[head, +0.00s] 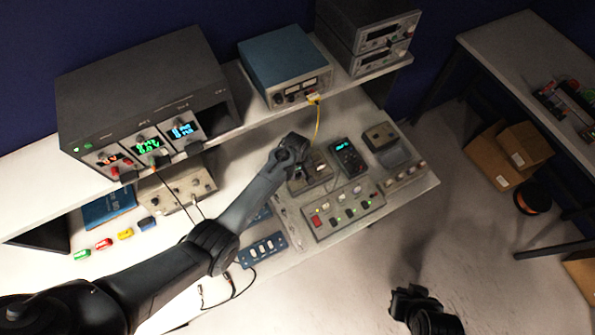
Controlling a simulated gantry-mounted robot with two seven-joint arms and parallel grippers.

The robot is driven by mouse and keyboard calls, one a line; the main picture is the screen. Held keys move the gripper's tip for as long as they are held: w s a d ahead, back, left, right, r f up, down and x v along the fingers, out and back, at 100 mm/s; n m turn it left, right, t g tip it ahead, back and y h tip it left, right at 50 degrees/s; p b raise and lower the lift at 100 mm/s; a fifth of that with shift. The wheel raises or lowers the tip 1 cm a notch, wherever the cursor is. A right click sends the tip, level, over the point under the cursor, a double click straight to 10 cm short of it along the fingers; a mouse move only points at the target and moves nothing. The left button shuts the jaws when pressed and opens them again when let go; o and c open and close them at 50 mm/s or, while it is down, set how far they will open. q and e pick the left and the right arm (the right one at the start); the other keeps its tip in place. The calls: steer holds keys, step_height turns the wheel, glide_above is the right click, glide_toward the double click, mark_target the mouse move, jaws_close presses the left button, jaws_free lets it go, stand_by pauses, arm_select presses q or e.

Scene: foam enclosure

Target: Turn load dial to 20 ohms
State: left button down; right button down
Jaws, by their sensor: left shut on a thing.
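My left arm reaches across the bench from the left. Its gripper (297,168) is over a small box with a tan top (318,179) on the bench, at the box's left side. The gripper is shut on what looks to be the load dial of this box. The dial is hidden by the gripper, and its pointer and scale cannot be read. My right gripper (408,297) is in front of the bench, over the floor, away from the box. Its fingers are too dark to tell open from shut.
A dark meter with a lit display (346,158) stands right of the box. A switch panel (343,208) lies in front. A yellow cable (317,122) hangs from the blue supply (285,62) on the shelf. A large supply (146,95) has lit displays. Cardboard boxes (497,157) are on the floor.

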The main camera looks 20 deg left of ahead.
arm_select(q)
steer(key=m+p, duration=0.1)
steer(key=m, duration=0.2)
steer(key=shift+m, duration=0.3)
steer(key=shift+m+p, duration=0.5)
steer(key=shift+m, duration=1.8)
steer(key=c, duration=0.8)
jaws_free()
steer(key=shift+r, duration=0.6)
step_height(320, 180, up, 10)
steer(key=shift+a+f+p, duration=0.15)
steer(key=shift+f+p, duration=0.05)
steer(key=shift+p, duration=0.35)
